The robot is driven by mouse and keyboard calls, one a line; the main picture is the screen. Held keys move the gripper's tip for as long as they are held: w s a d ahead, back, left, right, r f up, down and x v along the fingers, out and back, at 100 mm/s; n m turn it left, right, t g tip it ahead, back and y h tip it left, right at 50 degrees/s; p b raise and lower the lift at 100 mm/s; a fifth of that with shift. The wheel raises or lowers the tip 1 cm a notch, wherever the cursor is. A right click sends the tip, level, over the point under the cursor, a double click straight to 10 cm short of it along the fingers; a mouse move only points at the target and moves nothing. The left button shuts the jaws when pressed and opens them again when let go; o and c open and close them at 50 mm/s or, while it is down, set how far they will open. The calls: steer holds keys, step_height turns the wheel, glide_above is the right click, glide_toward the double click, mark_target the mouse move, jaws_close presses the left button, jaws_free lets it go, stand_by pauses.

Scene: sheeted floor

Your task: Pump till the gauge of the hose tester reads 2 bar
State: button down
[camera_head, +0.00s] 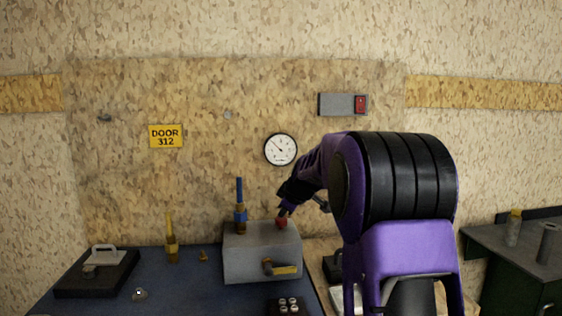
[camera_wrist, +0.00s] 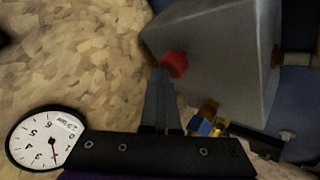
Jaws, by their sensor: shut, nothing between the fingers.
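The hose tester is a grey box (camera_head: 262,255) on the blue bench, with a red knob (camera_head: 282,224) on top. The knob also shows in the wrist view (camera_wrist: 174,64). My gripper (camera_head: 284,211) is shut and empty, with its fingertips (camera_wrist: 165,72) at the knob; I cannot tell if they press on it. A round white gauge (camera_head: 280,149) hangs on the wall above. In the wrist view the gauge (camera_wrist: 46,140) appears sideways, its needle close to 2. The exact reading is hard to tell.
A blue and brass fitting (camera_head: 240,207) stands on the box, left of the knob. A switch box (camera_head: 343,104) hangs above right.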

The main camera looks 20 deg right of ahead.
mark_target(284, 232)
steer(key=f, duration=0.2)
steer(key=shift+s+f+g, duration=0.3)
steer(key=shift+s+a+f, duration=0.1)
steer(key=shift+s+f, duration=0.1)
steer(key=shift+f, duration=1)
steer(key=shift+s+f, duration=0.2)
steer(key=shift+f, duration=0.25)
steer(key=shift+r, duration=0.1)
steer(key=shift+w+r+p, duration=0.25)
steer(key=shift+r+p, duration=0.45)
steer(key=shift+r, duration=0.55)
steer(key=shift+w+r+p, duration=0.2)
steer(key=shift+r+p, duration=0.45)
steer(key=shift+r, duration=0.75)
steer(key=shift+a+r, duration=0.15)
steer(key=shift+a, duration=0.05)
